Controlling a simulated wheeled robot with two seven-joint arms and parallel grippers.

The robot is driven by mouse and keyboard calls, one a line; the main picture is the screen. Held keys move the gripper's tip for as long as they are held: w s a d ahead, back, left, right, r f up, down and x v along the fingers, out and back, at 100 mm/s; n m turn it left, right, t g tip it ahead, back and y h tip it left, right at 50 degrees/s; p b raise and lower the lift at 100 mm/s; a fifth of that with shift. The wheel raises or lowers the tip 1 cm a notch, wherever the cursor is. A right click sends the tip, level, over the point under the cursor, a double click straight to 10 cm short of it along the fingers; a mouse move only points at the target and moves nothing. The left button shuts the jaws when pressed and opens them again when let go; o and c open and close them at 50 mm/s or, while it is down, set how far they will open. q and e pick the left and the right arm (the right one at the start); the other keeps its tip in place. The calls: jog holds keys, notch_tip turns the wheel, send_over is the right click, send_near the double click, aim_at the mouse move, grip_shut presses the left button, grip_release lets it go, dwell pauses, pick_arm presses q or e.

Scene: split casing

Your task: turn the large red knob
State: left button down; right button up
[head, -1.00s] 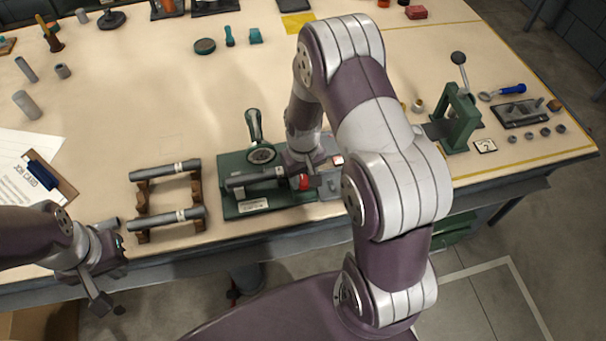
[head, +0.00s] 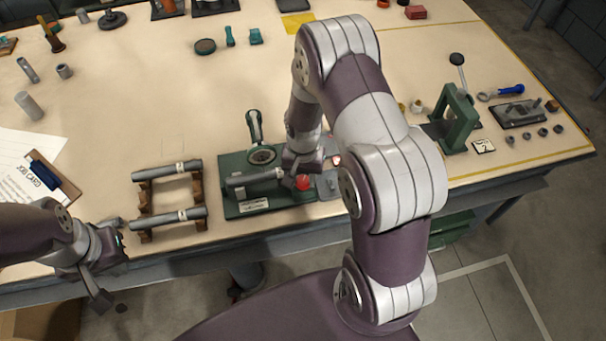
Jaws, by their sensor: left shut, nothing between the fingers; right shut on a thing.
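The large red knob (head: 303,183) sits at the right end of the green fixture (head: 232,204) near the table's front edge. My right gripper (head: 303,172) reaches down from above and is shut on the knob; its fingers partly hide it. A grey cylinder (head: 255,177) lies across the fixture to the left of the knob. My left gripper (head: 120,252) is shut and empty at the front edge of the table, at the left, well apart from the fixture.
Two grey cylinders rest on a brown rack (head: 142,190) left of the fixture. A clipboard (head: 55,178) lies at the far left. A green lever press (head: 460,122) stands to the right. The table's middle left is clear.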

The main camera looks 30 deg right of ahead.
aim_at(303, 180)
jog(key=shift+m, duration=0.3)
jog(key=o, duration=1.1)
jog(key=shift+c, duration=0.2)
jog(key=shift+r, duration=0.15)
notch_tip(303, 180, up, 12)
jog(key=b, duration=0.1)
jog(key=shift+r, duration=0.2)
